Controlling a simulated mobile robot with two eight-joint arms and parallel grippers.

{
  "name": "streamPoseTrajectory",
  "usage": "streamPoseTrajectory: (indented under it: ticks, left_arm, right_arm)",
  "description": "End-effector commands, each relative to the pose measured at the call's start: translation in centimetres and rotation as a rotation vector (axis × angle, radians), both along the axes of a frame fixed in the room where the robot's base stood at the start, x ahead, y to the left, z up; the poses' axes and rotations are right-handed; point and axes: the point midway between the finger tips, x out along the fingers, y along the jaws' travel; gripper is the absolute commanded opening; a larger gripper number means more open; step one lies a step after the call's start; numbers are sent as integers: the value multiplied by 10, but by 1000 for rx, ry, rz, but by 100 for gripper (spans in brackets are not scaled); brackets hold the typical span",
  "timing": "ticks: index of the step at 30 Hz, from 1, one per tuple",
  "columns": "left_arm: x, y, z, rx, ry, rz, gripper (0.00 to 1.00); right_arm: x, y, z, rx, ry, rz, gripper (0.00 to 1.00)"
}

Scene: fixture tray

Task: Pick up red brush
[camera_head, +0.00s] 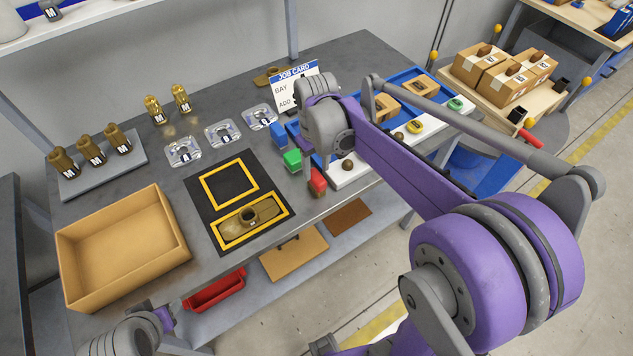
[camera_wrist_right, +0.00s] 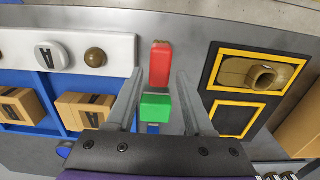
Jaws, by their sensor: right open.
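The red brush (camera_head: 317,182) stands near the front edge of the grey table, at the front of a row with a green brush (camera_head: 292,160) and a blue brush (camera_head: 279,135). In the right wrist view the red brush (camera_wrist_right: 160,62) shows at upper centre, beyond the green brush (camera_wrist_right: 155,107). My right gripper (camera_wrist_right: 158,74) is open and empty, its two fingers framing the row from above. The red brush lies just past the fingertips in that picture; I cannot tell the height gap. In the head view my right wrist hides the fingers. Only part of my left arm shows, at bottom left.
A blue and white tray (camera_head: 345,178) with boxes and knobs lies right of the brushes. A black mat (camera_head: 203,222) with yellow frames lies left, one frame holding a brass part (camera_head: 248,215). A job card (camera_head: 296,85) stands behind. An open cardboard box (camera_head: 180,235) sits at left.

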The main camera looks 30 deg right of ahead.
Motion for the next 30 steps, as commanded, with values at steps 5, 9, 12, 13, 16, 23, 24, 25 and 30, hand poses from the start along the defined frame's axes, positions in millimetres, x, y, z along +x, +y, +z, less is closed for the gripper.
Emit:
streamPoseTrajectory:
  ticks: [5,9,12,13,16,23,24,25,30]
  left_arm:
    - [0,0,0,0,0,0,50]
    - [1,0,1,0,-1,0,50]
    - [0,0,1,0,0,0,50]
    - [0,0,0,0,0,0,50]
    - [0,0,0,0,0,0,50]
    - [0,0,0,0,0,0,50]
    - [0,0,0,0,0,0,50]
    - [0,0,0,0,0,0,50]
    - [0,0,0,0,0,0,50]
  right_arm:
    - [0,0,-13,0,-1,0,52]
    - [0,0,-32,0,-1,0,52]
    - [0,0,-47,0,-1,0,52]
    - [-1,0,-51,0,-1,0,52]
    - [-1,0,-58,0,-1,0,52]
    - [-1,0,-59,0,-1,0,52]
    - [-1,0,-59,0,-1,0,47]
    - [-1,0,-59,0,-1,0,42]
    - [-1,0,-59,0,-1,0,11]
